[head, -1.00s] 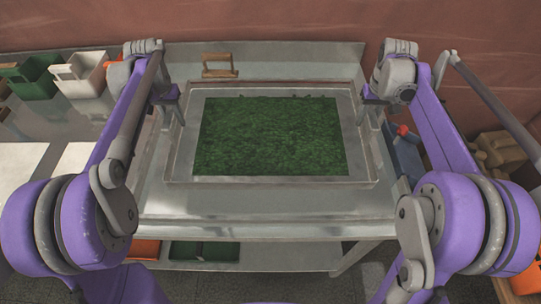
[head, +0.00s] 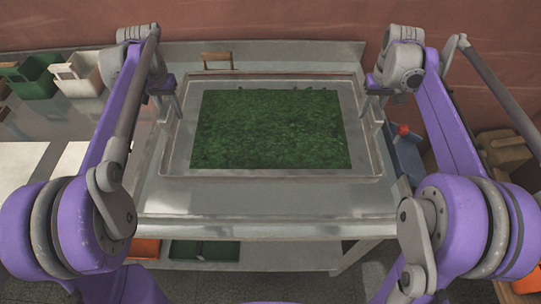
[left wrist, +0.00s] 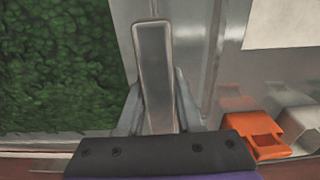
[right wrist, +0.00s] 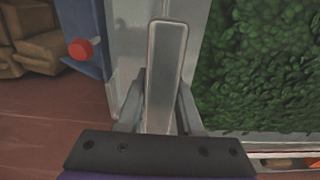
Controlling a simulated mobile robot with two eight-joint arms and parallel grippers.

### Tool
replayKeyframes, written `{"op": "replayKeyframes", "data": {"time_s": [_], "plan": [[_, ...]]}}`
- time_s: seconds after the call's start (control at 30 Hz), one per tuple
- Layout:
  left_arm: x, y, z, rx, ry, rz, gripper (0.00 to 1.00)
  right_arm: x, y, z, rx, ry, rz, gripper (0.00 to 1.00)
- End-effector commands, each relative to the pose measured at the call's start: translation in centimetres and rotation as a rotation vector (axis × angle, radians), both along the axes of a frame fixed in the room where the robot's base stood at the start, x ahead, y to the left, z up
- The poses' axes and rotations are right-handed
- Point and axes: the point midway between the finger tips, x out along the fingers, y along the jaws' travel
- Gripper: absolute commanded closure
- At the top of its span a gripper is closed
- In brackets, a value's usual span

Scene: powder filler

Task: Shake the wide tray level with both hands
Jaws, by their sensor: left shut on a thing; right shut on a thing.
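The wide tray (head: 183,150) is a pale metal tray with a broad rim, in the middle of the head view. A flat sheet of green, leafy-looking material (head: 268,130) fills its centre. My left gripper (head: 172,106) is at the tray's left side, shut on an upright metal handle (left wrist: 154,75) that shows in the left wrist view. My right gripper (head: 373,106) is at the right side, shut on the matching handle (right wrist: 165,75) in the right wrist view. The tray looks about level. Whether its underside touches the metal bench is hidden.
The metal bench (head: 250,206) lies under and around the tray. A wooden-framed item (head: 217,61) stands behind it. White (head: 77,75) and green bins (head: 32,80) stand at the left. A blue item with a red knob (head: 404,130) and brown boxes (head: 505,150) are at the right.

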Motion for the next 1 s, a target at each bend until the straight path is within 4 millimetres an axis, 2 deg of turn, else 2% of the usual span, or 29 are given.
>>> {"op": "replayKeyframes", "data": {"time_s": [0.2, 0.53, 0.77, 1.0], "plan": [[0.0, 0.2, 0.2, 0.0, -0.002, 0.001, 1.0, 0.0, 0.2, 0.2, 0.0, -0.002, 0.001, 1.0], [0.0, 4.1, 0.2, 0.0, -0.002, 0.002, 1.0, 0.0, 4.2, 0.2, 0.001, -0.002, 0.002, 1.0], [0.0, 3.6, 0.2, -0.001, -0.002, -0.001, 1.0, 0.0, 3.7, 0.2, 0.0, -0.002, -0.002, 1.0], [0.1, 0.3, 0.2, -0.001, -0.002, -0.003, 1.0, 0.1, 0.4, 0.2, -0.001, -0.002, -0.003, 1.0]]}}
